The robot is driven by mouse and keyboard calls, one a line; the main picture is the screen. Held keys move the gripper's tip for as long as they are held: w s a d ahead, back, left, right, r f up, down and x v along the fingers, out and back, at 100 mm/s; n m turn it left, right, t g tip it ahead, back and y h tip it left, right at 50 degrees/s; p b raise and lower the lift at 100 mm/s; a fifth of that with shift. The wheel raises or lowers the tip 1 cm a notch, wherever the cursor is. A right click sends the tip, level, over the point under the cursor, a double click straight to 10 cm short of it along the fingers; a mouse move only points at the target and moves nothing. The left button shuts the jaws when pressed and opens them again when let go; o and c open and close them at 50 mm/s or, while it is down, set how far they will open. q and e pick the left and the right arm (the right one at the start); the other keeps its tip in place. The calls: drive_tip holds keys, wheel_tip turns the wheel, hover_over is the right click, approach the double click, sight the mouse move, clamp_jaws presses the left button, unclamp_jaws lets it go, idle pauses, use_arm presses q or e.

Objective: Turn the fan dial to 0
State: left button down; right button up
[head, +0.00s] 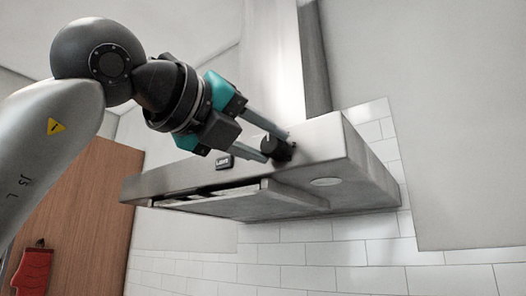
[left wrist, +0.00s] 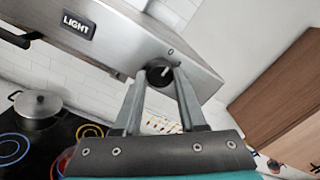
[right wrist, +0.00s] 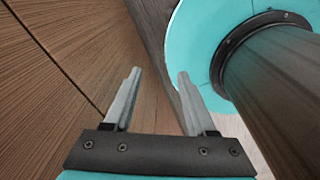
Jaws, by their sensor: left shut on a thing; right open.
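The fan dial (head: 284,152) is a black round knob on the front face of the steel range hood (head: 345,140), near its right end. It also shows in the left wrist view (left wrist: 158,75), with a pale line on its face and a small mark on the steel just above it. My left gripper (head: 276,146) has one finger on each side of the dial and is shut on it. The fingers partly cover the dial in the head view. My right gripper (right wrist: 159,73) is open and empty; it shows only in the right wrist view, away from the hood.
A black LIGHT switch (left wrist: 78,24) sits on the hood front, left of the dial in the head view. A lidded pot (left wrist: 38,108) stands on the cooktop (left wrist: 30,145) below. A wooden panel (right wrist: 60,90) is close beside my right gripper. A red mitt (head: 32,270) hangs at lower left.

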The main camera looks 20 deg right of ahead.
use_arm(q)
drive_tip(key=shift+r, duration=0.1)
idle(0.5)
drive_tip(key=shift+c, duration=2.4)
unclamp_jaws()
drive_tip(key=shift+a, duration=0.15)
drive_tip(key=b+v, duration=0.2)
drive_tip(key=v, duration=1.3)
drive_tip(key=shift+b, duration=0.35)
